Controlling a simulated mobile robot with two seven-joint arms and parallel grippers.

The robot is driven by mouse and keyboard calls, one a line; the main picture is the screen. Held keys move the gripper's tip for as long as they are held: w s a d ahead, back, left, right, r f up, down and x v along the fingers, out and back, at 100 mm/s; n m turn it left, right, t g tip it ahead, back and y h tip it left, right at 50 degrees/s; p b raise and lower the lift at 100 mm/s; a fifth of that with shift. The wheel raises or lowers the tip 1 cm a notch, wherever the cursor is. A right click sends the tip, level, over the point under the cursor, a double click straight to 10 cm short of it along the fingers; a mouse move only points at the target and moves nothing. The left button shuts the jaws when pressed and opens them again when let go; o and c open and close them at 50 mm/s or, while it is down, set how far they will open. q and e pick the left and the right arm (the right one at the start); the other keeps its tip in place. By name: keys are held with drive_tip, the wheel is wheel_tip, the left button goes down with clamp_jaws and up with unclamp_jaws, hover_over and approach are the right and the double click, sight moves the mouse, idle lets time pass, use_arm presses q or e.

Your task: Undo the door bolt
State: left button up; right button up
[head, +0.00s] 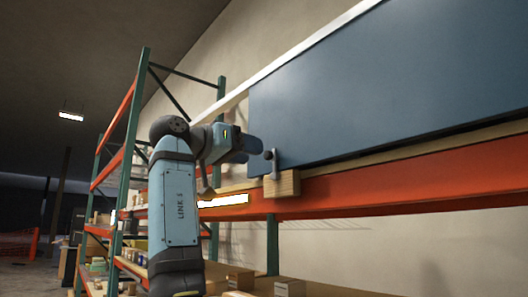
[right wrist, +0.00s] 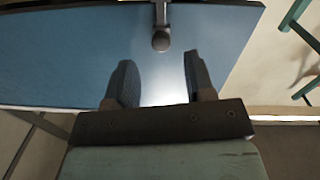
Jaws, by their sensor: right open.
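The blue door (head: 390,75) is a wide panel above an orange shelf beam. Its bolt (head: 275,163) is a grey metal piece with a round knob, at the door's lower left corner by a wooden block (head: 283,184). My right gripper (head: 256,146) is just left of the bolt, partly seen side-on. In the right wrist view its two dark fingers (right wrist: 160,80) are apart with nothing between them. The bolt's knob (right wrist: 161,41) shows beyond the fingertips, roughly centred on the gap, against the blue door (right wrist: 60,60). My left gripper is out of view.
The orange beam (head: 400,180) runs under the door, with a wooden board along its top. A green and orange rack (head: 130,150) with boxes stands at the left. Small boxes (head: 290,287) sit on the lower shelf. The space left of the door is open.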

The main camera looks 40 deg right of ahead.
sight(266, 155)
drive_tip(key=shift+d+p, duration=0.35)
drive_tip(key=shift+d, duration=2.05)
drive_tip(key=shift+w, duration=0.1)
